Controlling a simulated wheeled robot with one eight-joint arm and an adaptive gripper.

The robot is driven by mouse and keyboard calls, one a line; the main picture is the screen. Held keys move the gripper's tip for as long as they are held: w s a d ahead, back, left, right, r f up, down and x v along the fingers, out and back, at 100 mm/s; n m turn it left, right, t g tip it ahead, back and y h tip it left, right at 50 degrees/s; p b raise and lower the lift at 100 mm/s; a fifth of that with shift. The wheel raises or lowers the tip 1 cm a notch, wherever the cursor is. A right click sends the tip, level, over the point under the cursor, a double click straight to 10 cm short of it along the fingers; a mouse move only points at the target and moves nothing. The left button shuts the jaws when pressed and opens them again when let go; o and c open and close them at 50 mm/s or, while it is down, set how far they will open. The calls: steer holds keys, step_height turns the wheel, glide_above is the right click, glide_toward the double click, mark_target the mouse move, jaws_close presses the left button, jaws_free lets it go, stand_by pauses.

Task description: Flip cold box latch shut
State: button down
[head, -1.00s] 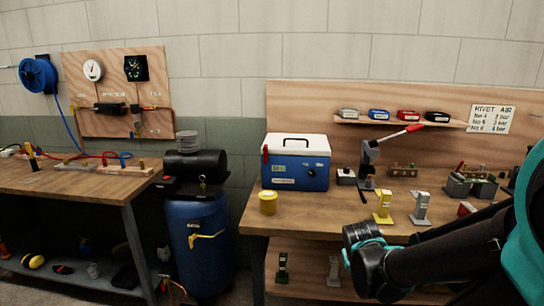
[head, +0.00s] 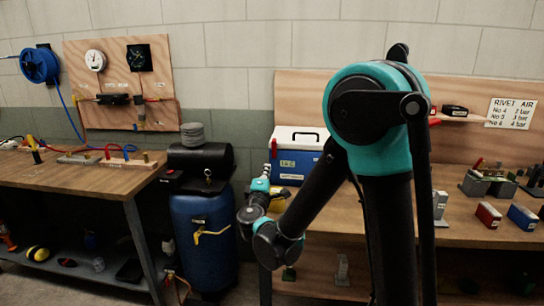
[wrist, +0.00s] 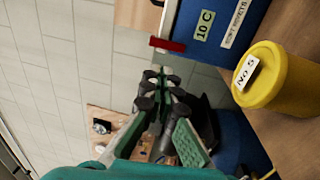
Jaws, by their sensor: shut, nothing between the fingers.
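The blue cold box (head: 298,164) with a white lid stands at the left end of the right workbench, partly behind my arm. Its red latch (head: 274,147) shows as a small upright bar at the box's left front. In the wrist view the red latch (wrist: 167,44) sticks out along the blue box (wrist: 215,32), whose label reads 10 C. My gripper (head: 265,169) is low at the box's left front. In the wrist view my gripper (wrist: 160,76) has its fingertips together and empty, just below the latch, with a small gap visible in the picture.
A yellow tub (wrist: 280,80) labelled No 5 stands close to the gripper on the bench. A blue tank (head: 203,230) with a black cylinder stands left of the bench. The left bench (head: 85,178) holds leads. Red and blue boxes (head: 489,215) sit at right.

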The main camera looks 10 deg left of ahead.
mark_target(274, 147)
steer(key=w, duration=0.4)
steer(key=w+r, duration=0.1)
steer(key=w, duration=0.4)
steer(key=w+r, duration=0.1)
steer(key=w, duration=0.3)
steer(key=shift+w+d, duration=0.3)
steer(key=shift+w, duration=0.1)
